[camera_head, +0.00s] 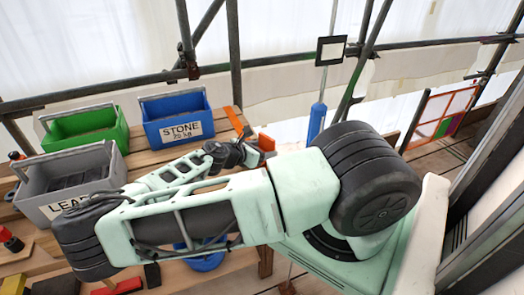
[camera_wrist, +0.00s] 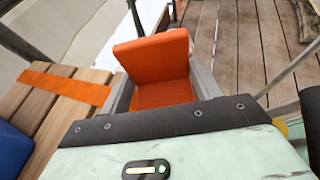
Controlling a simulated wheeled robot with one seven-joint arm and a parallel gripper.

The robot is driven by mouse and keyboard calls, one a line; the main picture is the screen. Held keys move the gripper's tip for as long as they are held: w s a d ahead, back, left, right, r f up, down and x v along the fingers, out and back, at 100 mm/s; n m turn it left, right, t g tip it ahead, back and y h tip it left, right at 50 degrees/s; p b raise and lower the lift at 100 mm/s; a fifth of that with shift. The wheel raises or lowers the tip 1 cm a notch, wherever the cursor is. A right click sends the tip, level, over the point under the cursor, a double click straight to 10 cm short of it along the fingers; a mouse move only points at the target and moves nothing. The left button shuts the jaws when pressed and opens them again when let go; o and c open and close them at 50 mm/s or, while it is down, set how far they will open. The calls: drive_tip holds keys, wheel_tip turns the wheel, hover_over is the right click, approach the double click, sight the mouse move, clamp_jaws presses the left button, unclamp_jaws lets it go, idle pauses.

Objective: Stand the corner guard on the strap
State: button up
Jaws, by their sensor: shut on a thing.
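The orange corner guard (camera_wrist: 152,58) is an L-shaped piece with one upright face and one face lying toward my wrist. My gripper (camera_wrist: 163,92) is shut on it, with grey fingers on its two sides. In the head view the guard (camera_head: 266,142) shows small beyond my gripper (camera_head: 251,154), near the right end of the wooden bench. The strap (camera_wrist: 66,85) is a flat orange band across the bench planks, left of the guard in the wrist view. In the head view the strap (camera_head: 236,120) lies behind my gripper, partly hidden by my arm. The guard is apart from the strap.
A blue STONE crate (camera_head: 180,117), a green crate (camera_head: 85,131) and a grey LEAD crate (camera_head: 72,180) stand on the bench (camera_head: 147,158). Scaffold poles (camera_head: 236,55) rise behind. Plank flooring (camera_wrist: 262,40) lies beyond the bench end.

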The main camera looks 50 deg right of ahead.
drive_tip(key=shift+f, duration=0.55)
drive_tip(key=o, duration=1)
drive_tip(key=shift+f, duration=0.15)
drive_tip(key=shift+r, duration=0.2)
drive_tip(key=b+v, duration=0.2)
drive_tip(key=v, duration=1)
drive_tip(key=shift+f+b, duration=0.1)
drive_tip(key=shift+b, duration=0.2)
drive_tip(key=shift+a, duration=0.1)
